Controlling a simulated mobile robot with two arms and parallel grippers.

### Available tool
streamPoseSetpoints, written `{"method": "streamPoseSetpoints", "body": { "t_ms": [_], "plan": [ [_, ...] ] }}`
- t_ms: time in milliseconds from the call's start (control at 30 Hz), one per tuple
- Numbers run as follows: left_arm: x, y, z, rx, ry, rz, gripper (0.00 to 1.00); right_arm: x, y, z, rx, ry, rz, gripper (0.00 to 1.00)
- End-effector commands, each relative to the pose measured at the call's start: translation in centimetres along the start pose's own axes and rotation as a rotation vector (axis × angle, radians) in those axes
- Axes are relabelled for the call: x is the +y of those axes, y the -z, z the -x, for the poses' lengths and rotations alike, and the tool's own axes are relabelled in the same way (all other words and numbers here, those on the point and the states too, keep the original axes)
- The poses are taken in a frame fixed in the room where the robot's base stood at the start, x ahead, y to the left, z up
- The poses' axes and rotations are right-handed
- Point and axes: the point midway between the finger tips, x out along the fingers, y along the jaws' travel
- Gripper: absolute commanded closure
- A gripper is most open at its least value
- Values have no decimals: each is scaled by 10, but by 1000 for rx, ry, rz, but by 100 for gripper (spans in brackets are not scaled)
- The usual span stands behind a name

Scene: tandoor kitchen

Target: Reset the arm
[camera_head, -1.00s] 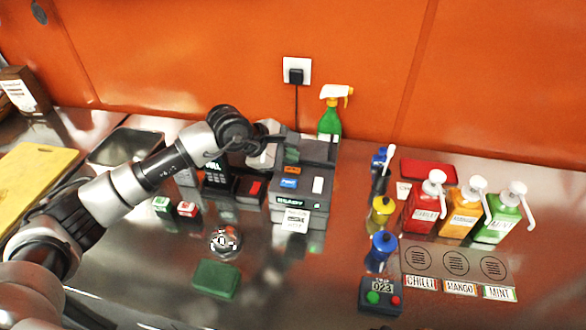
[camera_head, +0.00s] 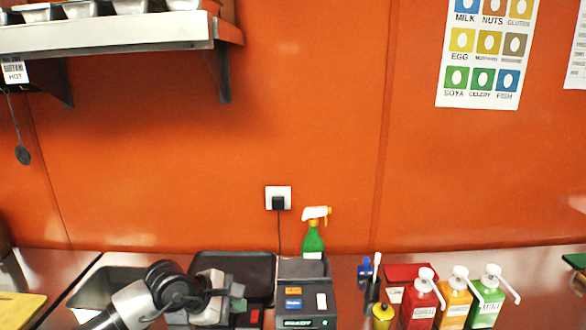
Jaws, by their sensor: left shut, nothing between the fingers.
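My left arm comes in from the lower left, and its left gripper (camera_head: 232,297) shows at the bottom of the head view, just left of the dark printer-like machine (camera_head: 303,300). The gripper is shut and holds nothing. It is in front of a dark tray (camera_head: 232,262) and partly hides it. My right gripper is not in view.
Red (camera_head: 420,304), orange (camera_head: 455,302) and green (camera_head: 487,304) pump bottles stand at the lower right. A green spray bottle (camera_head: 312,241) stands against the orange wall, near a plugged socket (camera_head: 278,198). A steel shelf (camera_head: 110,33) hangs at upper left.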

Motion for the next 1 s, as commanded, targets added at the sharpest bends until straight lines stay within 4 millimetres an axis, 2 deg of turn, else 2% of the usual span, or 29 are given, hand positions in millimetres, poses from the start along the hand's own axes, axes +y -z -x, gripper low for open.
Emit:
{"method": "streamPoseSetpoints", "body": {
  "t_ms": [100,267,467,633,733,800,867,933,1000],
  "plan": [
    [-8,-18,-6,-94,-11,57,100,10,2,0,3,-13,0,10],
    [-17,-46,-10,-242,-30,157,100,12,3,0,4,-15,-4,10],
    [-28,-89,-7,-498,-62,368,100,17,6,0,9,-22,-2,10],
    [-31,-124,11,-786,-99,672,100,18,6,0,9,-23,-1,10],
    [-29,-135,30,-996,-130,951,100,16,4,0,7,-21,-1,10],
    [-26,-131,47,-1162,-162,1220,100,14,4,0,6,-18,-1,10],
    [-25,-115,61,-1301,-202,1490,100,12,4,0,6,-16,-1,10],
    [-29,-86,73,-1436,-260,1822,100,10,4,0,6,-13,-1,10],
    [-44,-50,78,-1534,-336,2163,100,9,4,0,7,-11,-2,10]
  ]
}}
